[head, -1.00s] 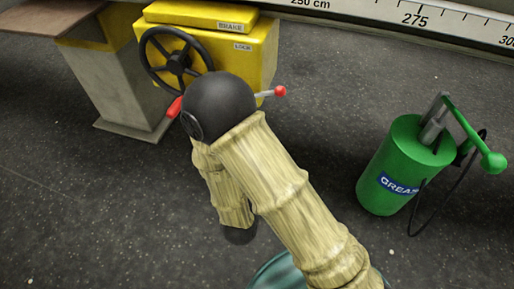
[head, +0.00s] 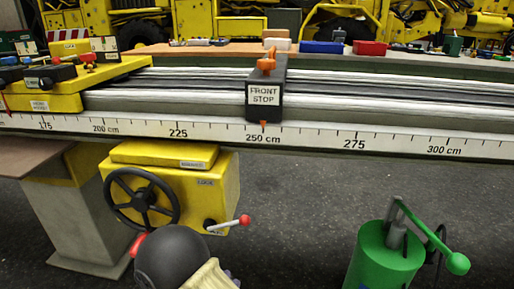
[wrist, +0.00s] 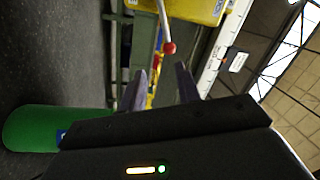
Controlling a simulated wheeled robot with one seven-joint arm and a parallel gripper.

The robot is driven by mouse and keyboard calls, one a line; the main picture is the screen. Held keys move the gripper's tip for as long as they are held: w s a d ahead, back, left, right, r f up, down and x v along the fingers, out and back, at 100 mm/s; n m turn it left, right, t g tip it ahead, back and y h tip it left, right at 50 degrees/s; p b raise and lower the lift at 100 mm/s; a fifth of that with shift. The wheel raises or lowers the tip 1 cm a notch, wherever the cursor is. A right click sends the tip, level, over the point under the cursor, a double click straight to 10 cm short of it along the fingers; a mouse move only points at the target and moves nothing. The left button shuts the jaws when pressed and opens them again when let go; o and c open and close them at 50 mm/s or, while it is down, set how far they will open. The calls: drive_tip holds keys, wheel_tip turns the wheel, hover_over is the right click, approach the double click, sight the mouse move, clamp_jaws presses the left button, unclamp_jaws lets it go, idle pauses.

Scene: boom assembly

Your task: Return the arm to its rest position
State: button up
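My arm (head: 172,262) shows at the bottom of the head view, with a dark rounded joint and part of a pale, wood-textured link. It is in front of the yellow brake box (head: 215,185). My gripper (wrist: 160,82) shows only in the wrist view. Its two purple-grey fingers stand apart, with nothing seen between them. Beyond the fingers are a lever with a red knob (wrist: 169,48) and the yellow box (wrist: 185,8). The rest of my arm is out of the head view.
A long rail with a centimetre scale (head: 310,138) crosses the head view. A front stop (head: 264,95) sits on it near 250 cm. A black handwheel (head: 142,198) is on the box's left. A green grease pump (head: 380,258) stands at lower right. Open floor lies between.

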drive_tip(key=w+d+r+n+g+y+p, duration=0.1)
drive_tip(key=w+d+r+n+g+p, duration=0.3)
drive_tip(key=w+d+g+p, duration=0.4)
drive_tip(key=s+d+r+n+g+p, duration=0.5)
drive_tip(key=s+d+r+n+g, duration=0.55)
drive_tip(key=d, duration=0.45)
wheel_tip(320, 180, up, 38)
drive_tip(key=s+m+t+p, duration=0.1)
drive_tip(key=p, duration=3.6)
drive_tip(key=shift+t, duration=0.35)
drive_tip(key=shift+s, duration=0.1)
